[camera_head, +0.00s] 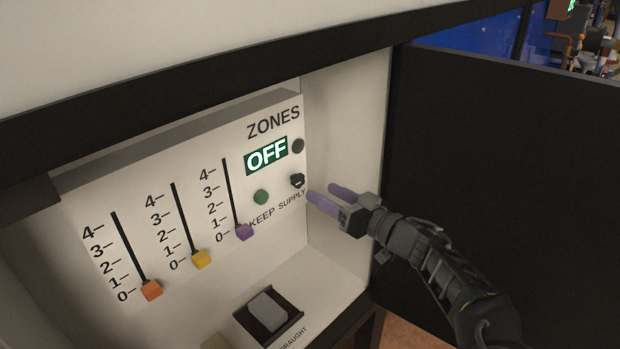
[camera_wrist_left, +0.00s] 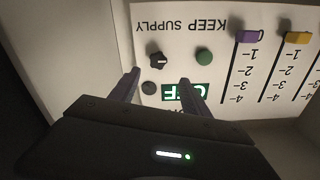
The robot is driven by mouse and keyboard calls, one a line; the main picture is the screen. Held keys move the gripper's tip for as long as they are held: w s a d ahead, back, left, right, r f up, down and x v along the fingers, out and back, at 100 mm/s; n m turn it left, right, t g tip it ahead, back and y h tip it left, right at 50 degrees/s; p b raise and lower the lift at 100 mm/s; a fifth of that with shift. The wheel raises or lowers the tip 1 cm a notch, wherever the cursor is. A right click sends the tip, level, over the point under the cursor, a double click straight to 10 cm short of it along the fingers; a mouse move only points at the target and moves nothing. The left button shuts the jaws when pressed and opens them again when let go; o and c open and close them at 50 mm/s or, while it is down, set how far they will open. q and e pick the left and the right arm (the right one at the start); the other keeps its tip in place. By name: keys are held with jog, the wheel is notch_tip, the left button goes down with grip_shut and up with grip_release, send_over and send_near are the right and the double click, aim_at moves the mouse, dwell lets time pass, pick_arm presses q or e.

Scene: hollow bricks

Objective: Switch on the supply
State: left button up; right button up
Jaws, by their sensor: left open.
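The white panel marked ZONES (camera_head: 140,190) stands inside an open cabinet. Its lit green display (camera_head: 266,156) reads OFF. The black supply knob (camera_head: 297,180), above the word SUPPLY, shows in the left wrist view (camera_wrist_left: 158,60) with a white mark on it. My left gripper (camera_head: 320,191) is open and empty, just right of the knob in the head view. In the left wrist view its fingertips (camera_wrist_left: 159,76) lie either side of the knob's line, apparently short of it; contact cannot be told. My right gripper is not in view.
A green KEEP button (camera_head: 261,197) and a dark round button (camera_head: 298,145) are close to the knob. Orange (camera_head: 151,290), yellow (camera_head: 201,259) and purple (camera_head: 244,232) sliders sit at 0. A draught rocker (camera_head: 268,311) is below. The black door (camera_head: 490,170) stands open at right.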

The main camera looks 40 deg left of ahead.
aim_at(300, 180)
pick_arm(q)
jog(key=a, duration=0.2)
jog(key=a+p, duration=0.1)
jog(key=a, duration=0.2)
jog(key=w+a, duration=0.1)
jog(key=a, duration=0.2)
jog(key=shift+f, duration=0.1)
jog(key=shift+c, duration=0.5)
jog(key=shift+a, duration=0.1)
grip_shut()
